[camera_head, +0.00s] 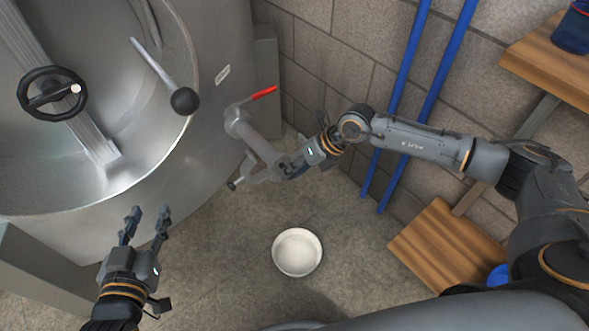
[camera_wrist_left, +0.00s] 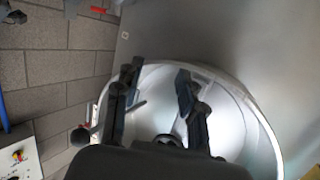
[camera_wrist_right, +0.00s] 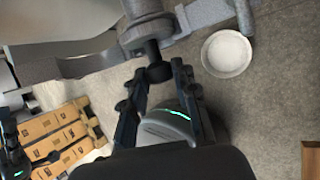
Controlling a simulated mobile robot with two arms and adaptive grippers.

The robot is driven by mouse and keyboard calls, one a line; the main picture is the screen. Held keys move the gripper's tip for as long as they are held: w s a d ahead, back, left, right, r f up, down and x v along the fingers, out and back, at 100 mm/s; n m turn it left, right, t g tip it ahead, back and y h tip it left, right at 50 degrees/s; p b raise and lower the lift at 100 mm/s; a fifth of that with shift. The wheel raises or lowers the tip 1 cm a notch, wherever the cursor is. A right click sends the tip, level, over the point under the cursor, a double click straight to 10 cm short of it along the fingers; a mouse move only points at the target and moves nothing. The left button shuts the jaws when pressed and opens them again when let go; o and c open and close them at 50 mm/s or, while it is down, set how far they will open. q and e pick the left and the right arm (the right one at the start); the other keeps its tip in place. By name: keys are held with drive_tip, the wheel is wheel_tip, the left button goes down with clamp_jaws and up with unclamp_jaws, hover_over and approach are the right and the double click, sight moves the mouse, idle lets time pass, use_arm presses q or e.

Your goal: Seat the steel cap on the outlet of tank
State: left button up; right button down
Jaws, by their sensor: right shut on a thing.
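The tank (camera_head: 225,60) fills the upper left of the head view. Its outlet (camera_head: 258,145) is a pipe with a red lever (camera_head: 264,93), slanting down to the right. My right gripper (camera_head: 289,165) is at the pipe's lower end. In the right wrist view, its fingers (camera_wrist_right: 160,75) are shut on the dark knob of what looks like the steel cap (camera_wrist_right: 140,33). The cap lies at the outlet's end; whether it is flush or apart I cannot tell. Open clamp arms (camera_head: 250,180) hang beside it. My left gripper (camera_head: 147,212) is open and empty at the tank's rim.
A white bowl (camera_head: 297,252) stands on the floor below the outlet. Blue pipes (camera_head: 407,70) run along the block wall behind my right arm. Wooden shelves (camera_head: 440,245) are at the right. The floor around the bowl is clear.

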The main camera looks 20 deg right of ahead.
use_arm(q)
drive_tip(key=shift+w+d+r+t, duration=0.1)
drive_tip(key=shift+d+r+t, duration=0.1)
drive_tip(key=shift+r, duration=0.15)
drive_tip(key=shift+w+d+r+t, duration=0.1)
drive_tip(key=shift+r+t, duration=0.1)
drive_tip(key=shift+r, duration=0.1)
use_arm(e)
drive_tip(key=shift+f, duration=0.4)
drive_tip(key=c, duration=1)
unclamp_jaws()
use_arm(q)
drive_tip(key=shift+a, duration=0.1)
use_arm(e)
drive_tip(key=shift+o, duration=0.2)
drive_tip(key=v, duration=1.2)
